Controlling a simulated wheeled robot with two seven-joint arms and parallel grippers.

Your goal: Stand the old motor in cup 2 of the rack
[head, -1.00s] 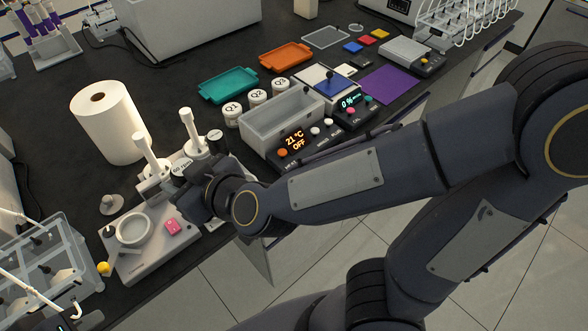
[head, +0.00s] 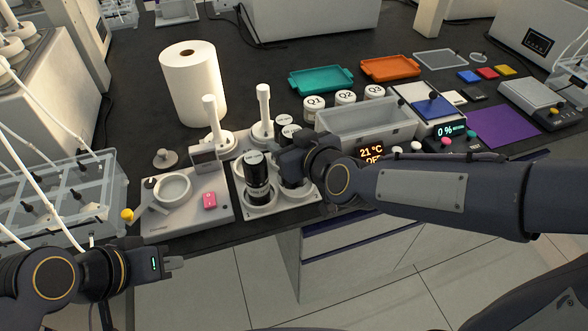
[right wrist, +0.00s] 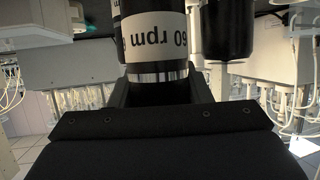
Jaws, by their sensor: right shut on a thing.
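The light rack (head: 313,196) lies near the bench's front edge. A black motor (head: 257,180) with a pale label stands upright at its left cup. My right gripper (head: 285,160) is at the rack's right part, shut on a black motor (right wrist: 155,38).
Two white posts (head: 264,110) rise behind the rack. A device with a ring and pink button (head: 209,200) sits to its left. A grey bin (head: 365,125) and a display box (head: 375,150) are on the right. A paper roll (head: 192,85) stands behind.

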